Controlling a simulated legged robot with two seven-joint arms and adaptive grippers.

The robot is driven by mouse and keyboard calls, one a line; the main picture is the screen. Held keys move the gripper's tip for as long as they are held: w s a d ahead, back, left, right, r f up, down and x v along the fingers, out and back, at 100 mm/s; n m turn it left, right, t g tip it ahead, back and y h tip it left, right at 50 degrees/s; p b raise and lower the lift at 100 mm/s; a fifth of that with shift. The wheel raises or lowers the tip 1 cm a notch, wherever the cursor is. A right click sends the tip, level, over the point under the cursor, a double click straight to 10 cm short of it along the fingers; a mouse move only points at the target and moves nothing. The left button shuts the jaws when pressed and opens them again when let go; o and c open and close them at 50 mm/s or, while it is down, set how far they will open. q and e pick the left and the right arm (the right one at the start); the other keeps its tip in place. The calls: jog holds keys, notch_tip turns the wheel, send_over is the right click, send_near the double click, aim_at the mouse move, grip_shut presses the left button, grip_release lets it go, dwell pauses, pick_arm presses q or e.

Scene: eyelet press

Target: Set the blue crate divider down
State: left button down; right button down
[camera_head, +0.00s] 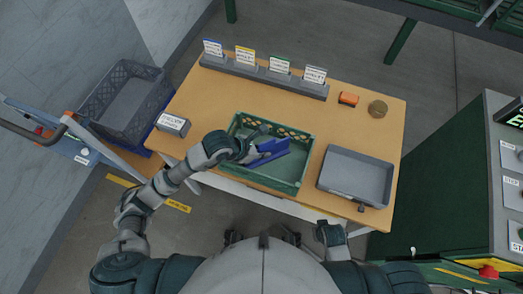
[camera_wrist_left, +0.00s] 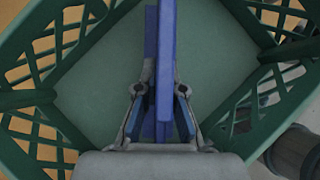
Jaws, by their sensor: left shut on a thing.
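The blue crate divider (camera_head: 270,152) is a flat blue piece held over the green crate (camera_head: 305,170). My left gripper (camera_head: 254,152) is shut on it. In the left wrist view the divider (camera_wrist_left: 166,60) stands edge-on between the fingers of my left gripper (camera_wrist_left: 160,115), with the crate's pale green floor (camera_wrist_left: 105,70) behind it. The crate's lattice walls (camera_wrist_left: 40,55) surround it. I cannot tell whether the divider touches the crate floor. My right gripper is not clearly in view; only a part of my right arm shows at the bottom of the head view.
The crate stands on a wooden table (camera_head: 200,100). A grey tray (camera_head: 356,177) is to its right. A rack of label cards (camera_head: 265,75), an orange block (camera_head: 348,98) and a brown round object (camera_head: 378,108) are at the back. A dark crate (camera_head: 122,100) is left; a green machine (camera_head: 445,180) right.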

pick_arm(q)
jog(key=shift+d+f, duration=0.1)
jog(key=shift+f, duration=0.05)
jog(key=shift+f, duration=0.1)
jog(key=shift+a+f+b, duration=0.25)
jog(key=shift+a+b, duration=0.05)
jog(key=shift+a, duration=0.1)
jog(key=c, duration=1.2)
grip_release()
jog(key=shift+c, duration=0.2)
jog(key=shift+o, duration=0.2)
jog(key=shift+d, duration=0.1)
jog(key=shift+d, duration=0.1)
